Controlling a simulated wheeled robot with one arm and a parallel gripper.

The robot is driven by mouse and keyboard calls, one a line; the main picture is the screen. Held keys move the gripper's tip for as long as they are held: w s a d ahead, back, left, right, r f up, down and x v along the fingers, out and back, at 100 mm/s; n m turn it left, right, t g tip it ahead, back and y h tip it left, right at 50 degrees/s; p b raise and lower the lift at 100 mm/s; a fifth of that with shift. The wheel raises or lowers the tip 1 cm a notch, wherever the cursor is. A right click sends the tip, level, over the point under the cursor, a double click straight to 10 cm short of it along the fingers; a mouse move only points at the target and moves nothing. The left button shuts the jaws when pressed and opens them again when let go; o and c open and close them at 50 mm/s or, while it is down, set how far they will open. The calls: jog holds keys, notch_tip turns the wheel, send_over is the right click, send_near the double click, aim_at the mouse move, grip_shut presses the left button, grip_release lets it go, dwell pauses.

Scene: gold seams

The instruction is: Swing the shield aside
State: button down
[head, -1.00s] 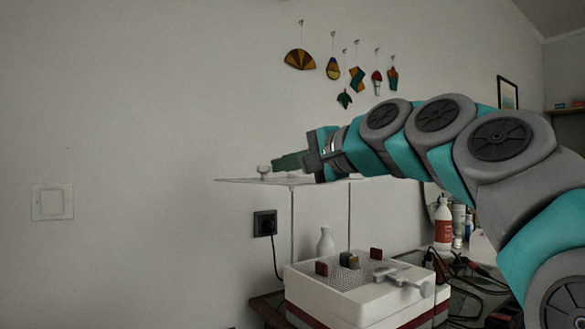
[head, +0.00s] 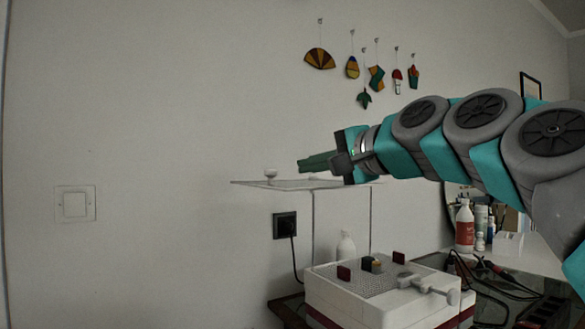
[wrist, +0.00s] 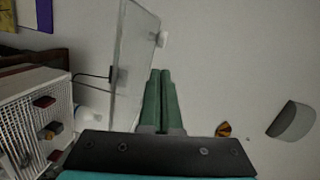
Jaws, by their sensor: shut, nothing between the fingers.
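The shield is a clear flat pane (head: 290,184), seen nearly edge-on above a white box in the head view. A small pale knob (head: 270,174) stands on it near its left end. In the wrist view the pane (wrist: 131,70) lies left of the fingers, with the knob (wrist: 162,40) beyond the fingertips. My gripper (head: 302,164) has green fingers, shut together and empty, a little above the pane and right of the knob. The shut fingers also show in the wrist view (wrist: 160,75), apart from the knob.
The white box (head: 340,300) below has a perforated top with small coloured blocks and a grey clamp (head: 425,288). White bottles (head: 465,226) and cables stand at right. Stained-glass ornaments (head: 320,59) hang on the wall. Space left of the pane is clear.

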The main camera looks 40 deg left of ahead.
jog(key=s+b+v, duration=0.1)
jog(key=v, duration=0.9)
jog(key=d+f+h, duration=0.3)
jog(key=d+f, duration=0.3)
jog(key=f, duration=0.5)
jog(key=d+f+h, duration=0.3)
jog(key=d+f, duration=0.2)
jog(key=f, duration=0.6)
jog(key=d+f+h, duration=0.3)
jog(key=d+f, duration=0.3)
jog(key=f, duration=0.5)
jog(key=s+d+f+g+h, duration=0.5)
jog(key=s+d+f+h, duration=0.2)
jog(key=s+d+f, duration=1.3)
notch_tip(320, 180, down, 2)
jog(key=shift+s+d+f+n, duration=0.2)
jog(key=shift+d+n, duration=0.2)
jog(key=shift+d, duration=0.7)
